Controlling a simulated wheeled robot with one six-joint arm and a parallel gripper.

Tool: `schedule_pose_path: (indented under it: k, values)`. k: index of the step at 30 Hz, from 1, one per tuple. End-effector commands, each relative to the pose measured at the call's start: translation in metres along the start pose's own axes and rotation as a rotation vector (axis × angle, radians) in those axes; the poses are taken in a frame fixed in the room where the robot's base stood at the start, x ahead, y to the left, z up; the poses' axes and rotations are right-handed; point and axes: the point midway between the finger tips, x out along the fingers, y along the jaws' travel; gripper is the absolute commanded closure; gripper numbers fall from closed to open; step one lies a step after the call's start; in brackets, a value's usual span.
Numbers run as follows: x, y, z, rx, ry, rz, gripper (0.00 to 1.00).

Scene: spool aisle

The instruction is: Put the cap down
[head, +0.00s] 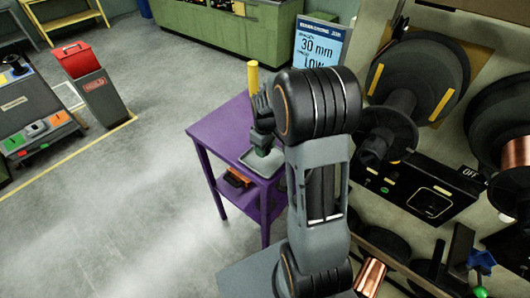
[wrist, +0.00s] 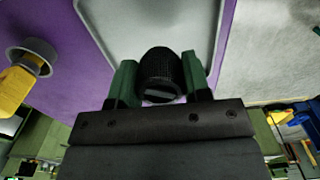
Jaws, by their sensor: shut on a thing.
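The cap (wrist: 161,74) is black, round and ridged, and sits between the two green fingers of my gripper (wrist: 160,82) in the wrist view. My gripper is shut on it. Behind the cap lies a pale tray (wrist: 130,22) on a purple table (wrist: 252,30). In the head view my gripper (head: 262,150) is over the tray (head: 247,158) on the purple table (head: 217,132), and the cap cannot be made out there. I cannot tell whether the cap touches the tray.
A yellow post (head: 253,78) stands at the table's far end; a yellow piece with a grey ring (wrist: 30,58) shows at left in the wrist view. Large black spools (head: 420,75) and a black control box (head: 428,195) are to the right. The floor left of the table is clear.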

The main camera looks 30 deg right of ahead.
Motion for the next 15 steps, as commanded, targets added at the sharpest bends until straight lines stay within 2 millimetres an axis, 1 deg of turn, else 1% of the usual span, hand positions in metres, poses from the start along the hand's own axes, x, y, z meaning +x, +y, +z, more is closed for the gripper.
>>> schedule_pose_path:
  k: [4, 9, 12, 15]
  values:
    - [0.011, 0.004, -0.005, 0.001, -0.003, -0.002, 0.94]
    - [0.031, 0.004, -0.004, 0.001, -0.002, -0.002, 0.94]
    - [0.037, 0.004, -0.004, 0.001, -0.001, -0.001, 0.94]
    - [0.038, 0.004, -0.004, 0.001, 0.000, 0.000, 0.94]
